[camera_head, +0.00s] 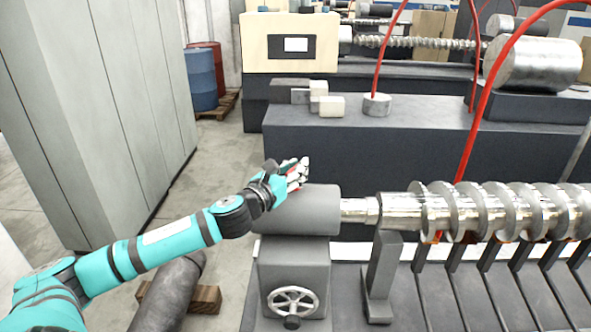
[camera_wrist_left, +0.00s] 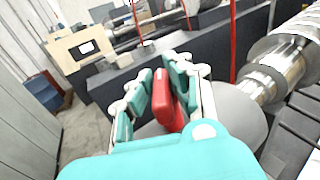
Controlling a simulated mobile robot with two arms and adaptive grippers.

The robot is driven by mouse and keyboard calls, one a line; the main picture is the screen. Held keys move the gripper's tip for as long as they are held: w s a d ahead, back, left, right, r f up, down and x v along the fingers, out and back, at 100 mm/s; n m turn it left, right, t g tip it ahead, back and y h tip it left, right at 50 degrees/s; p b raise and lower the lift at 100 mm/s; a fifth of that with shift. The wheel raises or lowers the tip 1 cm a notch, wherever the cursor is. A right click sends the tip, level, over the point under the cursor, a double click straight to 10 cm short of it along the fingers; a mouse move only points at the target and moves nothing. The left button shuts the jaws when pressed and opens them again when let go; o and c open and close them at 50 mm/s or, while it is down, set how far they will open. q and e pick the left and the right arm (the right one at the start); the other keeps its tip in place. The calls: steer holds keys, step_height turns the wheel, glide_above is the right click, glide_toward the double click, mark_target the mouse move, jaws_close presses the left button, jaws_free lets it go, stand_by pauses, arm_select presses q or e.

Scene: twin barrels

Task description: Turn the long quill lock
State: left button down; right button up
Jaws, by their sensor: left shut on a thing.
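The quill lock (camera_wrist_left: 164,97) shows in the left wrist view as a red lever standing on top of a grey rounded housing (camera_wrist_left: 238,110). The same housing (camera_head: 312,208) is at the middle of the head view, on a grey block. My left gripper (camera_head: 297,170) comes in from the left, above the housing's far left side. Its fingers are shut around the red lever, with teal pads on both sides of it in the wrist view. The fingers hide part of the lever and its base. In the head view only a little red shows among the fingers. My right gripper is not in view.
A shiny quill (camera_head: 356,210) runs from the housing to a large metal screw (camera_head: 480,212), past a grey upright support (camera_head: 381,275). A handwheel (camera_head: 292,302) is on the block's front. A tall grey cabinet (camera_head: 100,100) stands left. A red hose (camera_head: 478,110) hangs right.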

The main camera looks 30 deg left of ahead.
arm_select(q)
steer(key=m+h+b, duration=0.1)
steer(key=h, duration=0.1)
steer(key=m+h, duration=0.2)
steer(key=shift+a+f+g+b, duration=0.15)
steer(key=shift+g+b, duration=0.15)
steer(key=shift+b, duration=0.05)
steer(key=m+h+b, duration=0.1)
steer(key=h, duration=0.2)
steer(key=shift+w+m+g, duration=0.1)
steer(key=shift+m+g, duration=0.2)
steer(key=shift+g, duration=0.1)
steer(key=m+g+h+b, duration=0.1)
steer(key=m+h+b, duration=0.1)
steer(key=m+g+h+b, duration=0.2)
steer(key=h, duration=0.1)
steer(key=shift+g+h+b, duration=0.3)
steer(key=shift+b, duration=0.1)
steer(key=shift+r+m+g+h+b, duration=0.2)
steer(key=shift+m+g+h+b, duration=1.15)
steer(key=shift+g, duration=0.55)
steer(key=shift+m, duration=0.25)
steer(key=c, duration=1.3)
jaws_free()
steer(key=shift+d, duration=0.2)
steer(key=shift+a, duration=0.1)
